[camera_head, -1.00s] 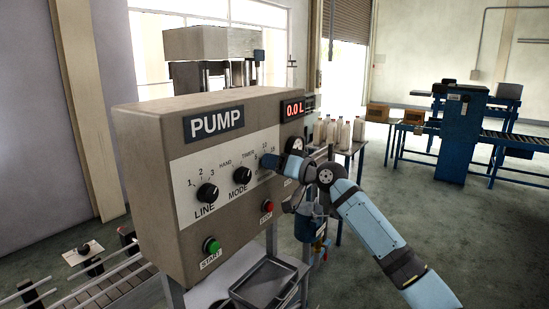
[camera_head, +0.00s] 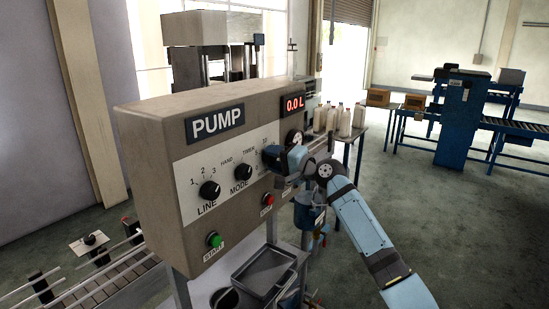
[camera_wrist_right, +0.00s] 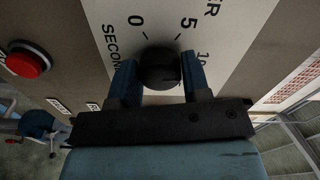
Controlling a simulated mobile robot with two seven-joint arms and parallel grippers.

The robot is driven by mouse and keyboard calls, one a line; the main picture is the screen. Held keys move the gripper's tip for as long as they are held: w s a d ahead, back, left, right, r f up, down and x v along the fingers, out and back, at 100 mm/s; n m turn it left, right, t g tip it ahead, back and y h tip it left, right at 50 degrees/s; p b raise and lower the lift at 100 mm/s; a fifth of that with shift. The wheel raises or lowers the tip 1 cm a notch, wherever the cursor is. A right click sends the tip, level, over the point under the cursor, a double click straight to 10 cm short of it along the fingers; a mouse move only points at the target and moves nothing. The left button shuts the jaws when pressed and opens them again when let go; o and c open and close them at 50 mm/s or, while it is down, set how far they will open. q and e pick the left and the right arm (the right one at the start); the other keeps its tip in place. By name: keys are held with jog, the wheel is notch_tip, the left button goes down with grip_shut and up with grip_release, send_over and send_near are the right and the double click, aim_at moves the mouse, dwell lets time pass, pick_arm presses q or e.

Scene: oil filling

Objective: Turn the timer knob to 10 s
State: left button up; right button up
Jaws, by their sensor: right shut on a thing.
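The grey pump panel (camera_head: 150,150) carries a LINE knob (camera_head: 209,190), a MODE knob (camera_head: 242,171) and a red digital display (camera_head: 294,105) reading 0.0 L. In the wrist view the black timer knob (camera_wrist_right: 160,68) sits between the two blue fingers of my right gripper (camera_wrist_right: 156,80), which is shut on it. Scale marks 0, 5 and 10 and the word SECONDS show around the knob. Its pointer direction cannot be made out. In the head view my right gripper (camera_head: 272,158) is at the panel's right side and hides the timer knob. My left gripper is not in view.
A green START button (camera_head: 214,240) and a red button (camera_head: 267,199) are on the panel; the red one shows in the wrist view (camera_wrist_right: 28,60) too. A metal tray (camera_head: 264,272) is below. Several bottles (camera_head: 338,120) stand on a table behind my right arm.

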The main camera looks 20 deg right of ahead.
jog(key=shift+m, duration=0.4)
jog(key=o, duration=0.9)
jog(key=shift+s+d, duration=0.1)
